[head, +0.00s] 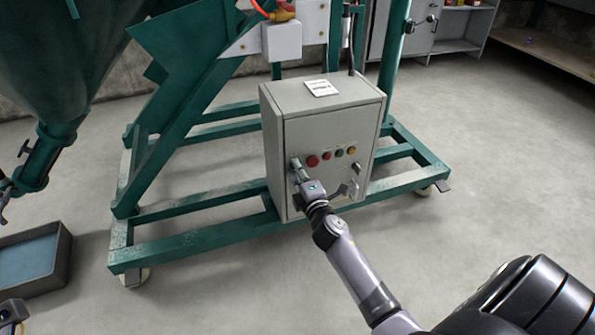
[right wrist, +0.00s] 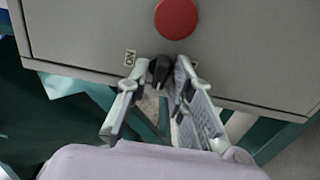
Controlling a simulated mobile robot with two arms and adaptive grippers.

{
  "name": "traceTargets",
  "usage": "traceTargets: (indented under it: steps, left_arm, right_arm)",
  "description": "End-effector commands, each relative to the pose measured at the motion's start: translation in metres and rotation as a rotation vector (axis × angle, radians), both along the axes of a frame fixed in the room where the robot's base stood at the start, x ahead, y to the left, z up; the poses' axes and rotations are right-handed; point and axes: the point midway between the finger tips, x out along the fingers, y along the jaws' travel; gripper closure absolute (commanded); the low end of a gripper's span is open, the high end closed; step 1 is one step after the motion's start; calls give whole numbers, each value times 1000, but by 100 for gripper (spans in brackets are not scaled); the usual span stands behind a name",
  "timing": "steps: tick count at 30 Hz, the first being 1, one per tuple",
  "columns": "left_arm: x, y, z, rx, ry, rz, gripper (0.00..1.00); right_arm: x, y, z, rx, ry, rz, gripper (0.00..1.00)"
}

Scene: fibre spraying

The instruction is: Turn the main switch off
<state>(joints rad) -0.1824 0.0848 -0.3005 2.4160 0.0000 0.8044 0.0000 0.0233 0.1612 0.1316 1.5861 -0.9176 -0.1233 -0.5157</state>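The main switch is a small black knob (right wrist: 160,70) on the grey control box (head: 330,125), below a red round button (right wrist: 176,18). An ON label (right wrist: 130,57) is on its left in the right wrist view, and another label, partly hidden by a finger, is on its right. My right gripper (right wrist: 162,72) has one finger on each side of the knob, close against it, and looks shut on it. In the head view the right gripper (head: 302,172) is at the box's front and hides the knob. My left gripper is not clearly seen.
The box stands on a green wheeled frame (head: 200,232). More small buttons (head: 339,153) are right of the red one. A green hopper (head: 60,60) and a grey bin (head: 62,262) are at the left. The floor at the right is clear.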

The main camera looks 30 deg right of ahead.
Motion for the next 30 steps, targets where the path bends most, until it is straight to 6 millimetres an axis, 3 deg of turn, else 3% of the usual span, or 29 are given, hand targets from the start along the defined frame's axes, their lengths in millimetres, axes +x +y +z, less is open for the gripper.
traceTargets:
  steps: [4,16,30]
  left_arm:
    - [0,0,0,0,1,0,41]
    - [1,0,-1,3,4,1,41]
    - [0,0,0,-1,0,1,41]
  right_arm:
    - [0,2,-2,1,2,3,70]
    - [-9,3,-1,1,2,1,70]
    - [-96,24,-2,4,3,1,70]
